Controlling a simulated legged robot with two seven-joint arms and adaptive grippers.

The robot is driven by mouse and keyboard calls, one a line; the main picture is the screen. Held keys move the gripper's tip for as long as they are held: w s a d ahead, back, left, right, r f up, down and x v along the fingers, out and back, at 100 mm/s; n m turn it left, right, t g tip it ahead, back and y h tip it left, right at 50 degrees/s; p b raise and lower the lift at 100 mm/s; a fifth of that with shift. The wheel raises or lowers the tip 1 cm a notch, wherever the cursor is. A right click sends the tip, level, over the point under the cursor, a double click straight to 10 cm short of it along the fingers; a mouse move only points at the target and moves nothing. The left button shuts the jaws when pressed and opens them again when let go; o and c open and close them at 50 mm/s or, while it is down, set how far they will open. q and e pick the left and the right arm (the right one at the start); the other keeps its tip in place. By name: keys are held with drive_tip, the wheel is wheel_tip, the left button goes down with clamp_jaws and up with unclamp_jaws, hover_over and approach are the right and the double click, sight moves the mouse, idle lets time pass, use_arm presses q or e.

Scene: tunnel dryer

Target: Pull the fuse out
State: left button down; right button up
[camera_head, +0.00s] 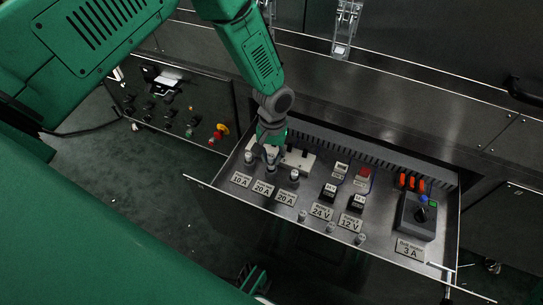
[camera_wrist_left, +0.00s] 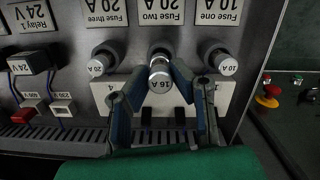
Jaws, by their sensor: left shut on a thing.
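In the left wrist view, a fuse (camera_wrist_left: 159,72) with a grey cap marked 16 A stands in the middle socket, at the label Fuse two, 20 A (camera_wrist_left: 161,12). My left gripper (camera_wrist_left: 160,66) has its two fingers closed on this fuse from both sides. Fuse three (camera_wrist_left: 98,66), marked 20 A, stands to its left, and fuse one (camera_wrist_left: 226,66), marked 10 A, to its right. In the head view, my left gripper (camera_head: 270,150) reaches down over the fuse row, and the gripped fuse is partly hidden.
A white block (camera_head: 302,160) sits behind the fuses. A control panel with knobs (camera_head: 185,115) stands to the left.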

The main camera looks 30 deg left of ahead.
sight(271, 157)
use_arm(q)
drive_tip(key=shift+r, duration=0.2)
drive_tip(key=shift+r+p, duration=1.65)
drive_tip(key=shift+r, duration=0.1)
